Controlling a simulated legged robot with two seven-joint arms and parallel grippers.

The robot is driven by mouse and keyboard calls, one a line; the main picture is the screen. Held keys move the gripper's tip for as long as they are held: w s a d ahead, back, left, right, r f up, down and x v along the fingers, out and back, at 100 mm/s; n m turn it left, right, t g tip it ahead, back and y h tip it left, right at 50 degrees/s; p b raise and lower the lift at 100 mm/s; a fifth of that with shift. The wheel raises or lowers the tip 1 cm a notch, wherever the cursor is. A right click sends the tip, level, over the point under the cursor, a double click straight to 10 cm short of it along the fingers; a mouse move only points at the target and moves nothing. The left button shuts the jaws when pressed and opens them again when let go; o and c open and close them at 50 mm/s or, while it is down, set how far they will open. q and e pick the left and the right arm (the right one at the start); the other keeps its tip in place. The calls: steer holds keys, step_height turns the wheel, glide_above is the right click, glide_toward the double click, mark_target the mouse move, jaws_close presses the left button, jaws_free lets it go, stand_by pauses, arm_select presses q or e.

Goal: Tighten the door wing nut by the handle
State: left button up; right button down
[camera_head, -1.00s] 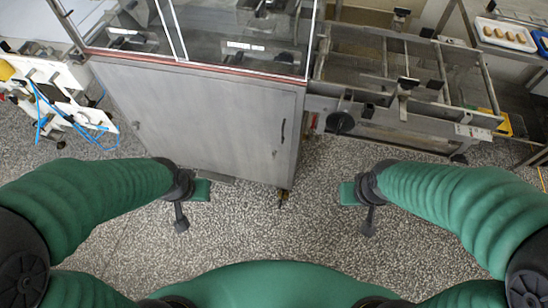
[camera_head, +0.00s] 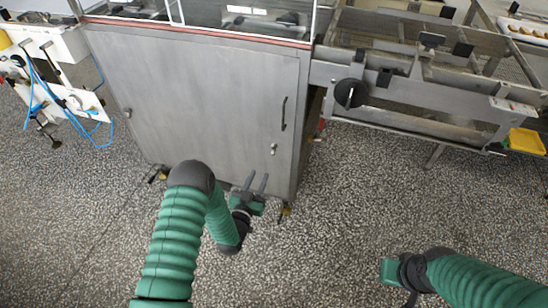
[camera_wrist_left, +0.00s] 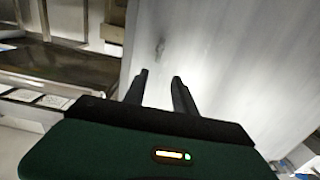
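The door (camera_head: 200,100) is a grey steel panel on the front of a cabinet. Its dark handle (camera_head: 284,113) is upright near the right edge. The wing nut by the handle (camera_head: 273,149) is a small metal piece just below and left of it. My left gripper (camera_head: 256,182) is open and empty, below the wing nut and apart from it, fingers pointing up toward the door. In the left wrist view its fingers (camera_wrist_left: 160,76) are parted, with a small blurred dark mark on the pale panel beyond. My right gripper (camera_head: 388,272) is low at right; its fingers cannot be made out.
Another small fastener (camera_head: 127,113) is on the door's left side. A steel conveyor frame (camera_head: 430,90) with a black knob (camera_head: 350,93) stands right of the cabinet. A white unit with blue hoses (camera_head: 60,85) stands left. The speckled floor (camera_head: 330,220) in front is clear.

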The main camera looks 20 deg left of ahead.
mark_target(272, 149)
arm_select(q)
steer(key=w+b, duration=0.1)
steer(key=w, duration=0.3)
steer(key=w+b, duration=0.1)
steer(key=w, duration=0.3)
steer(key=w+b, duration=0.1)
steer(key=w, duration=0.3)
steer(key=shift+w+d+f+b, duration=0.1)
steer(key=shift+d+f+b, duration=0.05)
steer(key=shift+d+b, duration=0.25)
steer(key=shift+w, duration=0.55)
steer(key=shift+r, duration=0.2)
steer(key=shift+c, duration=0.4)
jaws_close()
